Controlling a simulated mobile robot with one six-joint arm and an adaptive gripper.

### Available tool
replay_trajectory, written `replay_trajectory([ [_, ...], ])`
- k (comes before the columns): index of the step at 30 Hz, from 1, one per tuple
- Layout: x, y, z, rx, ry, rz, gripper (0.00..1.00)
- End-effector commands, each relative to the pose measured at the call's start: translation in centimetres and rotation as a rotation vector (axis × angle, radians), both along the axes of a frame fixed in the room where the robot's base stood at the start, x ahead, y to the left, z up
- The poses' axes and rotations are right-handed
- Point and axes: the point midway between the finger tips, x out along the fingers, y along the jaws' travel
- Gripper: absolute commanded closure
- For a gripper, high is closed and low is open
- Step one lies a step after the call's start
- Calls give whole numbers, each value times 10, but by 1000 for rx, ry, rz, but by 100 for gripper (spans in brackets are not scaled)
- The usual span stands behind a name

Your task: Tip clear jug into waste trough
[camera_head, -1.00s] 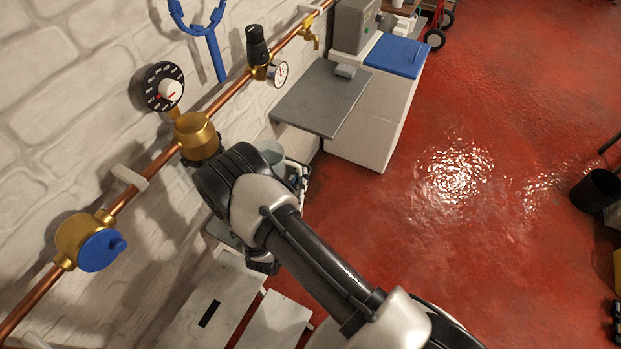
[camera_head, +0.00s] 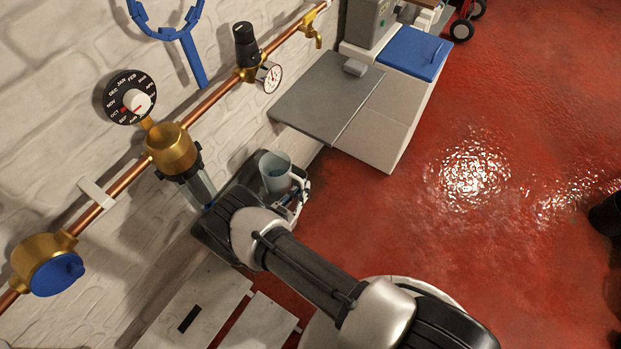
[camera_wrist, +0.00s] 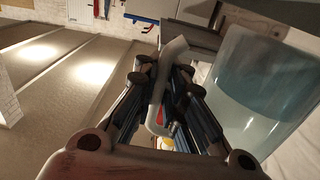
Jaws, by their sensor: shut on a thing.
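The clear jug (camera_head: 275,166) is near the wall, left of the grey table's near end. It looks close to upright, with pale bluish liquid low inside. In the wrist view the jug (camera_wrist: 262,85) fills the right side. Its pale handle (camera_wrist: 160,92) passes between the fingers of my gripper (camera_wrist: 168,88), which is shut on it. In the head view my gripper (camera_head: 294,206) shows beside the jug's handle, partly hidden by my arm. I cannot pick out the waste trough for certain in either view.
A copper pipe (camera_head: 221,96) with brass fittings, a dial (camera_head: 131,97) and a gauge (camera_head: 268,76) runs along the white brick wall. A grey table (camera_head: 325,92) and a blue-lidded white cabinet (camera_head: 412,52) stand beyond. Red floor (camera_head: 500,130) is open to the right.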

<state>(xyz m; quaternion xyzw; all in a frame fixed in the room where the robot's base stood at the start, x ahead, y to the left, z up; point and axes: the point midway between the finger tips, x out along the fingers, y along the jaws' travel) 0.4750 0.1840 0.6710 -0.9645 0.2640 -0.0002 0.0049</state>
Motion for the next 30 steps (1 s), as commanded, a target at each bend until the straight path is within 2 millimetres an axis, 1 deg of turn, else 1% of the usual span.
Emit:
replay_trajectory([
  [8,0,0,5,-22,10,1,100],
  [30,-4,-8,24,-163,94,1,100],
])
